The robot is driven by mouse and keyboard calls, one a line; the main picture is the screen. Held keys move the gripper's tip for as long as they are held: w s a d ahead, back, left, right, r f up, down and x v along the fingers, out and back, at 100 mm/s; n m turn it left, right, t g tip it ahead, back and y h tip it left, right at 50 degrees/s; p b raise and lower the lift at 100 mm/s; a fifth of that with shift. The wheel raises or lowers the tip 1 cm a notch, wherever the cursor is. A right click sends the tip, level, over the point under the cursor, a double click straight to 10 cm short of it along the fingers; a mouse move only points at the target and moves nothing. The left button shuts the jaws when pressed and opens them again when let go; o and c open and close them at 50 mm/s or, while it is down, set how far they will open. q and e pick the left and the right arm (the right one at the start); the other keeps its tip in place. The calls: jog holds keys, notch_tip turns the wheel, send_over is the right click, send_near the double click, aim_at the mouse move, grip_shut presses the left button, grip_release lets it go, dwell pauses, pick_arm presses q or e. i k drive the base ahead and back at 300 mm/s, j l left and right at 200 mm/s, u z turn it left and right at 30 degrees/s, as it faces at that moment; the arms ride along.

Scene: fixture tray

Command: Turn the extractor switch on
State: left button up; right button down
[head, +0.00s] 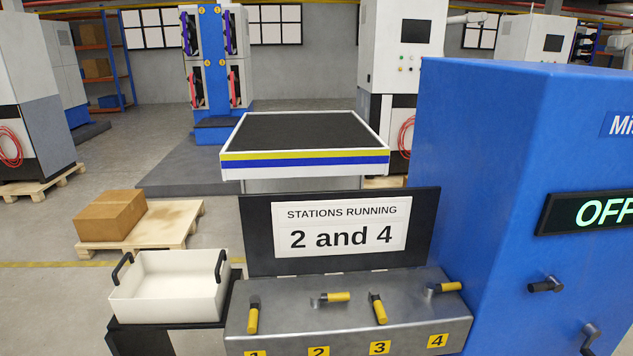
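A large blue cabinet (480,190) fills the right side of the head view. Its label (622,124) is cut off and reads "Mi". A dark display (597,212) on it shows "OFF" in green, cut by the picture edge. Below the display is a black rotary switch (545,285); a second black handle (590,338) is lower right. No wording marks either as the extractor switch. Neither of my grippers is in view.
A grey panel (300,318) carries yellow-handled levers numbered 1 to 4; 2 and 4 lie sideways, 1 and 3 point downward. A sign (341,227) reads "STATIONS RUNNING 2 and 4". A white tray (170,300) with black handles stands left.

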aim_at(551, 283)
jog(key=z, duration=1.5)
